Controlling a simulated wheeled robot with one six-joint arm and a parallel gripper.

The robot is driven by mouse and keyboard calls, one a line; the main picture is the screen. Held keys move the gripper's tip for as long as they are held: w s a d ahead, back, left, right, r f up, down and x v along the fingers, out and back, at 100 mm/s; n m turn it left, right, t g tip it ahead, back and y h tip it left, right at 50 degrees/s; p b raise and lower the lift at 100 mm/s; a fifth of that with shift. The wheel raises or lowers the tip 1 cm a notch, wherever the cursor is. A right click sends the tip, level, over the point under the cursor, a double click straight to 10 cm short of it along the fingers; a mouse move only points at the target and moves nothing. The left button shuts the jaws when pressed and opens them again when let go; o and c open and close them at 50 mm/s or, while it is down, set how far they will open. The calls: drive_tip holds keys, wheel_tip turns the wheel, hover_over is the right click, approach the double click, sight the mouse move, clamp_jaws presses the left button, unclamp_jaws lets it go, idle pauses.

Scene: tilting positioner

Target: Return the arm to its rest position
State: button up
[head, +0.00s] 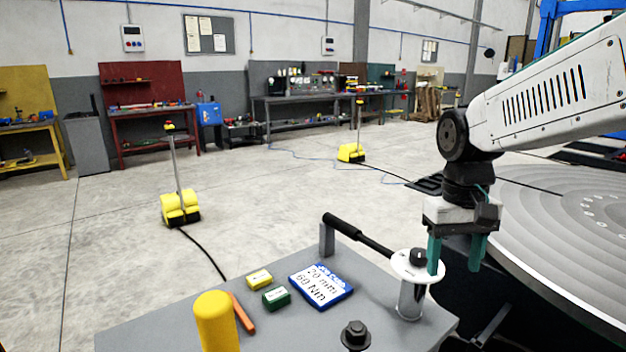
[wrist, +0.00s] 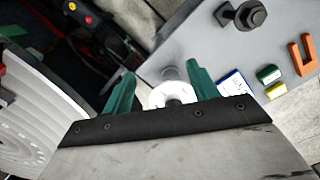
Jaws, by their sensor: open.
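My gripper (head: 456,254) hangs from the arm at the right in the head view, its two teal fingers pointing down and apart. It is open, with nothing held between the fingers. In the wrist view the fingers (wrist: 162,88) frame a white disc (wrist: 158,96) that lies beyond them. In the head view this disc (head: 402,266) sits on a grey post, and the left finger overlaps its right edge. I cannot tell whether they touch. A black-handled tool (head: 360,235) rests across a bracket and the disc.
The grey bench top (head: 150,335) holds a yellow post (head: 215,322), a blue-edged label box (head: 321,285), small yellow and green blocks, an orange piece (head: 243,313) and a dark bolt (head: 355,335). A large round grey table (head: 560,230) stands close at the right. Open floor lies beyond the bench.

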drive_tip(key=s+d+t, duration=0.2)
drive_tip(key=s, duration=1.6)
drive_tip(key=shift+s+f+m, duration=0.2)
drive_tip(key=shift+s+m, duration=0.1)
